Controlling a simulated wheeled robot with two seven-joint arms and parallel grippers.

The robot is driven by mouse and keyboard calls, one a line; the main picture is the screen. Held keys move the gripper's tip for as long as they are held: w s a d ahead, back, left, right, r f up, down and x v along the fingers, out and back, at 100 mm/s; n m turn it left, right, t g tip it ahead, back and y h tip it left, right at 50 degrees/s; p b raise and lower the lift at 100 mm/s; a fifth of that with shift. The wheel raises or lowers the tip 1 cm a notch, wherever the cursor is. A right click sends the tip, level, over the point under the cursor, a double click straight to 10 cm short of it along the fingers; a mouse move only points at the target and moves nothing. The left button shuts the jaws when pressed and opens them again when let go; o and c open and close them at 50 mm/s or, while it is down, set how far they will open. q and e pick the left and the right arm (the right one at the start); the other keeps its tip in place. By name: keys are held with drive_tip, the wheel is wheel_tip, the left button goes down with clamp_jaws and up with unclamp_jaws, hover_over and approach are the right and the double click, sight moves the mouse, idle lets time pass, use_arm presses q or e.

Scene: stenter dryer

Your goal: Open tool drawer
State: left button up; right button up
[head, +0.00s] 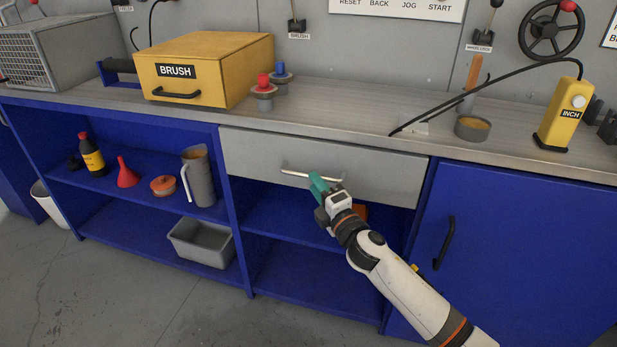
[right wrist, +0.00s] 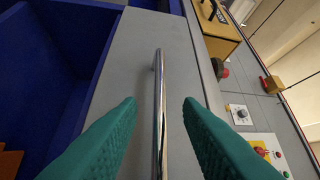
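The tool drawer (head: 375,172) is a grey front under the worktop, and it looks closed. Its bar handle (head: 300,173) is silver and runs level along the front. In the right wrist view, the teal fingers (right wrist: 160,112) are open, one on each side of the handle (right wrist: 159,90), with a gap on both sides. The drawer front (right wrist: 135,60) lies behind them. My left gripper is in neither view.
The grey worktop (head: 350,110) carries a yellow BRUSH box (head: 215,75), a round tin (head: 472,128) and a yellow INCH pendant (head: 565,112). Open blue shelves with a bottle (head: 91,158) and a jug (head: 200,178) lie left. A blue cabinet door (head: 510,250) is right.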

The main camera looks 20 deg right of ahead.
drive_tip(key=shift+x, duration=2.3)
clamp_jaws()
